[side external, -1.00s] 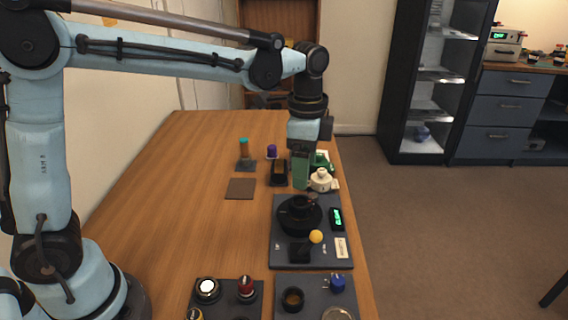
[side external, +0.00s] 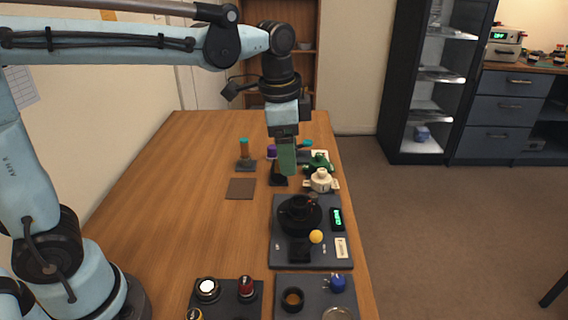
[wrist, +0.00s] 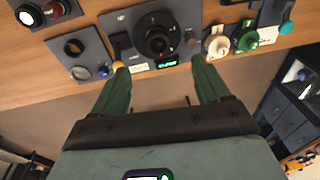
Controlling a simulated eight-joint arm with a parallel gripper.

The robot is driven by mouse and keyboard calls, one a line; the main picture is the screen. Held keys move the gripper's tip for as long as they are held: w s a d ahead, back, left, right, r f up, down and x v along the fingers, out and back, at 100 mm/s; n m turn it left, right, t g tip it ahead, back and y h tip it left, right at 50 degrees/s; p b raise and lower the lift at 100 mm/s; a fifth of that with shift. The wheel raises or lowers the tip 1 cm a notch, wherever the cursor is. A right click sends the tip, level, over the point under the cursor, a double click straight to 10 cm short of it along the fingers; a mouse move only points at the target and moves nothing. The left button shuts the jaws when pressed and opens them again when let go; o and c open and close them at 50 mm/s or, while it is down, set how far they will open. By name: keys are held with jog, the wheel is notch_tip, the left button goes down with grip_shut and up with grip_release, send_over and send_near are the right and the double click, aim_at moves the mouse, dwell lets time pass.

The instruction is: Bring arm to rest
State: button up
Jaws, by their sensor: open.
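The gripper is clear of the lens. In the side view the fingers partly hide a dark stand behind them.
A white knobbed part (side external: 320,181) and a green part (side external: 319,162) stand close right of the gripper. A brown square pad (side external: 241,188) lies to the left. Two dark trays with knobs and rings lie at the near end. The table's left middle is clear.

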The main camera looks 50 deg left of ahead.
jog(key=s+a+f+n+t, duration=0.4)
jog(key=s+a+n+t, duration=0.1)
jog(key=s+n, duration=0.4)
jog(key=shift+s+a+f+t, duration=0.15)
jog(key=shift+s+f+t, duration=0.1)
jog(key=shift+f+t, duration=0.05)
dwell(1.0)
